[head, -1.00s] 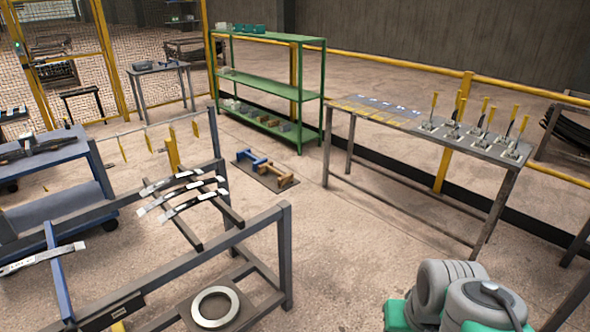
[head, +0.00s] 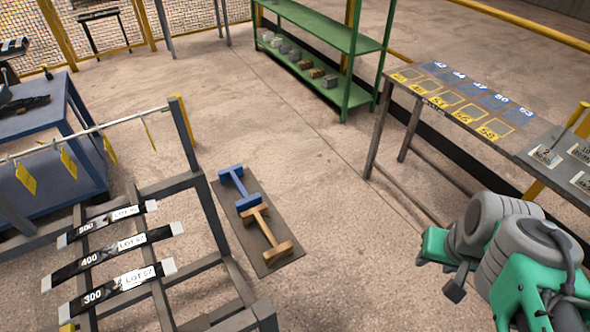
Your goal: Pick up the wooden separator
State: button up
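The wooden separator (head: 263,232) is a brown I-shaped piece with a bar at each end. It lies on a dark flat board (head: 239,235) on the floor, near the middle of the head view. A similar blue separator (head: 238,188) lies just behind it on the same board. My green and grey arm shows at the lower right, well apart from the separators. I cannot make out my gripper's fingers in this view.
A grey rack frame (head: 208,225) with labelled dark spring leaves (head: 110,262) stands at the left, close beside the board. A green shelf (head: 345,45) is behind. A long table (head: 440,95) with numbered cards stands right. The floor between board and table is clear.

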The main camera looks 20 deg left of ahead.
aim_at(278, 252)
jog(key=i, duration=1.7)
jog(key=u, duration=5.1)
